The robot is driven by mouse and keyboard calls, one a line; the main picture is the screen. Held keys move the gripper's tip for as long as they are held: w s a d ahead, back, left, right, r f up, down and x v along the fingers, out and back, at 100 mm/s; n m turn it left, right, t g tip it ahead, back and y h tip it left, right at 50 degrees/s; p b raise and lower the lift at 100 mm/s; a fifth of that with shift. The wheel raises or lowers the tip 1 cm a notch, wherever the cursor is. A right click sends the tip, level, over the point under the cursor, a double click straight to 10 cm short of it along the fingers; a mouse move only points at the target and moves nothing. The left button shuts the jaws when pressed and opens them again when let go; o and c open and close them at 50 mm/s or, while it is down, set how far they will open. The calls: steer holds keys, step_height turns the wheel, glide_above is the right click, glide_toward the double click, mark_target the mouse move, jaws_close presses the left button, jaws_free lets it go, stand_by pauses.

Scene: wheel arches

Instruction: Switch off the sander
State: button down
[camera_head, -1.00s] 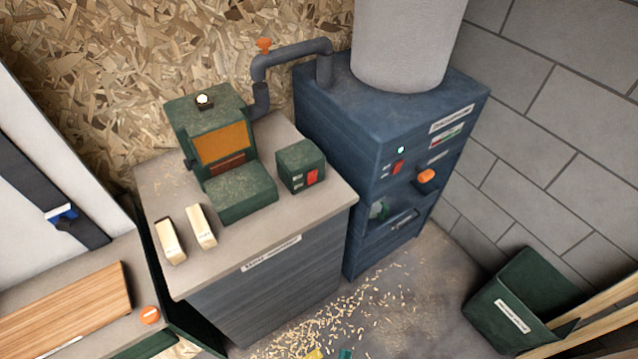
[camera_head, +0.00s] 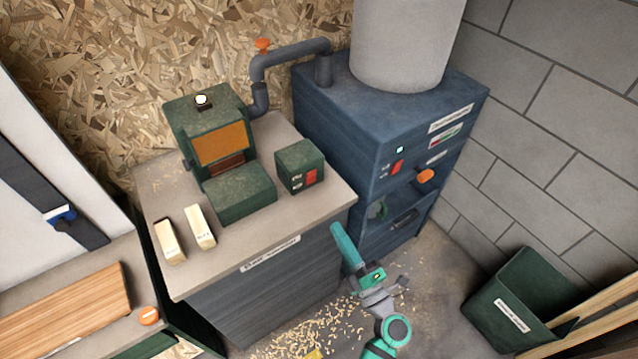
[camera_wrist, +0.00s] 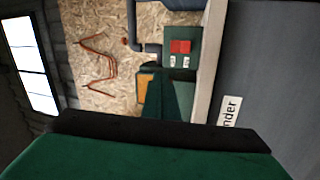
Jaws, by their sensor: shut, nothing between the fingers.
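The green sander (camera_head: 210,125) with its orange belt stands on a grey bench; a white lamp (camera_head: 203,99) on its top is lit. Beside it on the right is a small green switch box (camera_head: 298,160) with a red rocker (camera_head: 311,177). In the wrist view the box (camera_wrist: 169,40) and its red rocker (camera_wrist: 180,47) show upper centre, beyond my fingers. My gripper (camera_head: 337,230) is shut and empty. In the head view it shows just right of the bench's front, below the switch box and apart from it. The rocker's position cannot be told.
A blue dust extractor (camera_head: 340,105) with its own red switch (camera_head: 396,167) and an orange knob (camera_head: 425,176) stands right of the bench. Two pale blocks (camera_head: 201,226) lie at the bench's left. A green bin (camera_head: 520,290) stands at lower right. Shavings cover the floor.

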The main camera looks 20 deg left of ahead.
mark_target(313, 174)
steer(key=w+n, duration=0.1)
steer(key=w+g, duration=0.1)
steer(key=w, duration=0.1)
steer(key=w+f+n+g, duration=0.1)
steer(key=w, duration=0.1)
steer(key=shift+d+n, duration=0.3)
steer(key=shift+d, duration=0.05)
steer(key=shift+w+a, duration=0.1)
steer(key=x, duration=1.3)
steer(key=shift+w+a+f, duration=0.1)
steer(key=shift+w+a, duration=0.05)
steer(key=shift+a, duration=0.25)
steer(key=shift+w+a, duration=0.1)
steer(key=shift+a, duration=0.05)
steer(key=shift+d, duration=0.35)
steer(key=s+d+r, duration=0.2)
steer(key=s+d, duration=0.6)
steer(key=d, duration=0.2)
steer(key=shift+s+d, duration=0.25)
steer(key=shift+s, duration=0.1)
